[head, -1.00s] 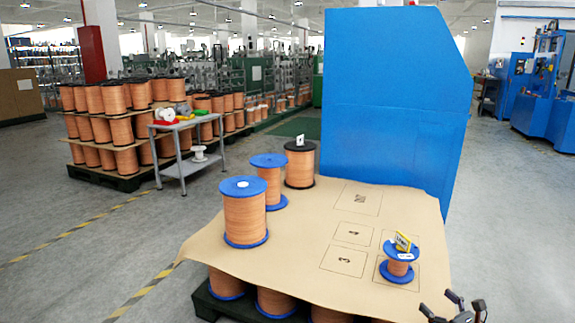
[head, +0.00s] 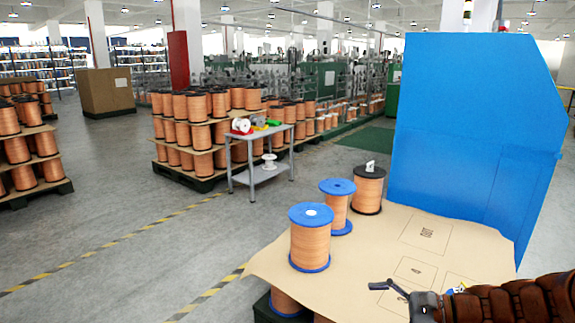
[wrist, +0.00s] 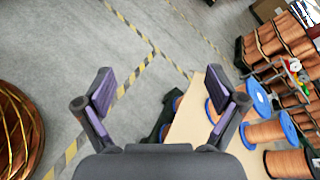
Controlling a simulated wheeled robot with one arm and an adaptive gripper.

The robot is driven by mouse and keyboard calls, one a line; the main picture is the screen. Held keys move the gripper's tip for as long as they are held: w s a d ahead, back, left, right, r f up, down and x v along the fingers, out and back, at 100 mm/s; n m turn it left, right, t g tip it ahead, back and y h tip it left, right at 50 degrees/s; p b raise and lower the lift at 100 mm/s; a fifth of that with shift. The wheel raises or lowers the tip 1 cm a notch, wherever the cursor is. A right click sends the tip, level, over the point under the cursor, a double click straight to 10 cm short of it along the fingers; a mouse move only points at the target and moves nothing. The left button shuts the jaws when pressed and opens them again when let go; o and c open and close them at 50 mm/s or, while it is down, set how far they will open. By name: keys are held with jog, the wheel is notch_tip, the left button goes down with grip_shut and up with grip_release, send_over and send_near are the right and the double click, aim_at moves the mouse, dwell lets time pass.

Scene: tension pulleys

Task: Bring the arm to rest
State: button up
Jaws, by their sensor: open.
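My arm reaches in from the lower right of the head view, with my gripper (head: 385,287) over the cardboard-topped pallet (head: 385,237). In the wrist view my gripper (wrist: 160,88) has its two dark fingers with purple pads spread wide. Nothing is between them; the grey floor with yellow and black tape shows through the gap.
Two blue-flanged copper spools (head: 310,240) and a black-flanged spool (head: 368,190) stand on the cardboard. A blue panel (head: 470,140) rises behind it. A grey cart (head: 262,170) and pallets of spools (head: 200,135) stand further back. Open floor lies to the left.

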jog(key=s+a+r+n+g+h+p, duration=0.3)
jog(key=s+a+r+n+g+p, duration=0.15)
jog(key=s, duration=0.35)
jog(key=s+a+r+n+g+h+p, duration=0.3)
jog(key=s+a+r+n+p, duration=0.25)
jog(key=s, duration=0.25)
jog(key=s+d+r+n+h+p, duration=0.5)
jog(key=s+d+r+h+p, duration=0.2)
jog(key=s+d+r+p, duration=0.2)
jog(key=s+r+p, duration=0.1)
jog(key=s+r, duration=0.1)
jog(key=s, duration=0.1)
jog(key=shift+t+h, duration=0.35)
jog(key=shift+h, duration=0.05)
